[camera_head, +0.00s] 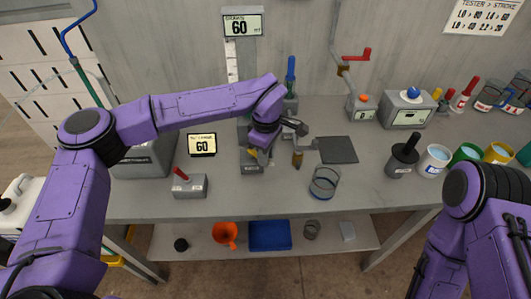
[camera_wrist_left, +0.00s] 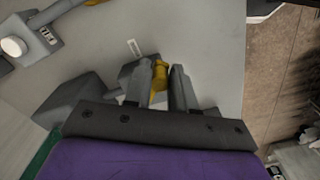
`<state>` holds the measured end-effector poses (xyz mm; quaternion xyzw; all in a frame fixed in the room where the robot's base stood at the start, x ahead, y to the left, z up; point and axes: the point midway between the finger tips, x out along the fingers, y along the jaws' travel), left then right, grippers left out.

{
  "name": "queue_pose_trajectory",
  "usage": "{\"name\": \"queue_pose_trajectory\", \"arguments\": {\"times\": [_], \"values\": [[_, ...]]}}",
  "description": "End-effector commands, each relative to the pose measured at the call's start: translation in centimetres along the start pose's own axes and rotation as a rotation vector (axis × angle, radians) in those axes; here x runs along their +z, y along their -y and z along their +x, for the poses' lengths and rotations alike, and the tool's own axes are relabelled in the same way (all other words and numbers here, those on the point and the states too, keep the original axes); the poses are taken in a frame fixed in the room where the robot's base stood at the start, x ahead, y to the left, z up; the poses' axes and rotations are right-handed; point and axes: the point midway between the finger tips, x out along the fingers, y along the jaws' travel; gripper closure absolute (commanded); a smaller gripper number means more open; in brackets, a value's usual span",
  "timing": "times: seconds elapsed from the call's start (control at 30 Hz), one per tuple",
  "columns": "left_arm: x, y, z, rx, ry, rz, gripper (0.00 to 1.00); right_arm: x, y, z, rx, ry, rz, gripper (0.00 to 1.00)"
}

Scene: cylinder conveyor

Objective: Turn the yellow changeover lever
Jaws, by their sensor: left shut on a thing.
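The yellow changeover lever (camera_wrist_left: 160,74) shows between the two grey fingers of my left gripper (camera_wrist_left: 163,80) in the left wrist view. The fingers are closed on it. In the head view my left gripper (camera_head: 257,148) points down at a small grey block (camera_head: 251,168) near the middle of the bench, and a bit of the yellow lever (camera_head: 252,153) shows below the purple wrist. Most of the lever is hidden there by the wrist and fingers. My right arm stands at the lower right; its gripper does not show.
A clear cup (camera_head: 324,183) and a dark square plate (camera_head: 337,150) lie to the right. A black-handled cylinder (camera_head: 402,158) and several coloured cups stand farther right.

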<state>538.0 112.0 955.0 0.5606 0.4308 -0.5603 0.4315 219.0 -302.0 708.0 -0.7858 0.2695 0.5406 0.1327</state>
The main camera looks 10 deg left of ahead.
Motion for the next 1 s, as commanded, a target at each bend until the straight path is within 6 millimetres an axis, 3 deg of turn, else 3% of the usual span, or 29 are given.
{"name": "queue_pose_trajectory", "arguments": {"times": [0.63,1.0], "values": [[0.1,-1.7,-0.1,-0.002,-0.001,0.0,0.9,-0.6,-0.1,-1.4,0.0,0.0,0.0,0.57],[-0.1,-2.7,0.0,0.002,-0.001,0.0,0.86,-0.8,-0.2,-1.9,0.0,0.0,0.0,0.57]]}}
